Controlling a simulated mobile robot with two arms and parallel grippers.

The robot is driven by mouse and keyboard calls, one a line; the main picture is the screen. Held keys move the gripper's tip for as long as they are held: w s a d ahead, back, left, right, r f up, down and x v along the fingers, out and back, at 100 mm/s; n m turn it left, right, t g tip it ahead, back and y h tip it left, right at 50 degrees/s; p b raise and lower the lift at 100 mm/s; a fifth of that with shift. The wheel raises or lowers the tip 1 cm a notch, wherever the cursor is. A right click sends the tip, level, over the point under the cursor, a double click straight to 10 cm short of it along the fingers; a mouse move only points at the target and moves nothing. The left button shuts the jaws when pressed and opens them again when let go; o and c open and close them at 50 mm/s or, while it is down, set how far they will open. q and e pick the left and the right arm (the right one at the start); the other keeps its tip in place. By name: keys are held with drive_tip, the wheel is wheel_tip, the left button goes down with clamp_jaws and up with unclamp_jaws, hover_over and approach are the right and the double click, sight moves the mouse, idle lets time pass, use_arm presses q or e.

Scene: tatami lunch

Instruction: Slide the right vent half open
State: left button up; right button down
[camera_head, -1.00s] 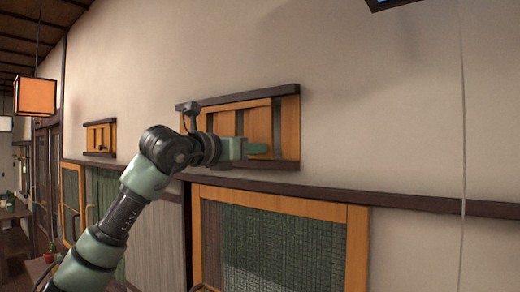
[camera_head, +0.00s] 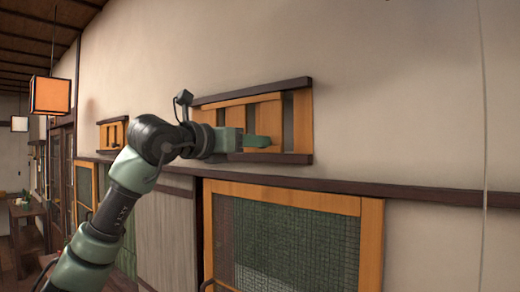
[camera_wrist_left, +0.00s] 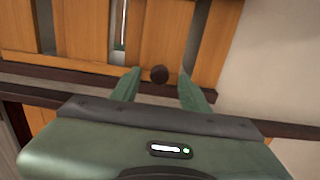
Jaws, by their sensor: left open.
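The right vent (camera_head: 303,120) is a wooden slatted vent with dark rails, high on the plaster wall. Narrow dark gaps show between its orange slats. My left gripper (camera_head: 262,141) is at the vent's lower part, open. The knob is hidden in the head view. My right gripper is not in view.
A smaller vent (camera_head: 112,134) is farther left on the wall. A dark beam (camera_head: 420,194) runs below the right vent, above an orange-framed door panel (camera_head: 373,235). A lit lantern (camera_head: 50,95) hangs at far left. The wall right of the vent is clear.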

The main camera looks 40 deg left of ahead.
use_arm(q)
drive_tip(key=s, duration=0.3)
drive_tip(key=shift+s+a+b, duration=0.15)
drive_tip(key=shift+s+b, duration=0.2)
drive_tip(key=shift+b, duration=0.05)
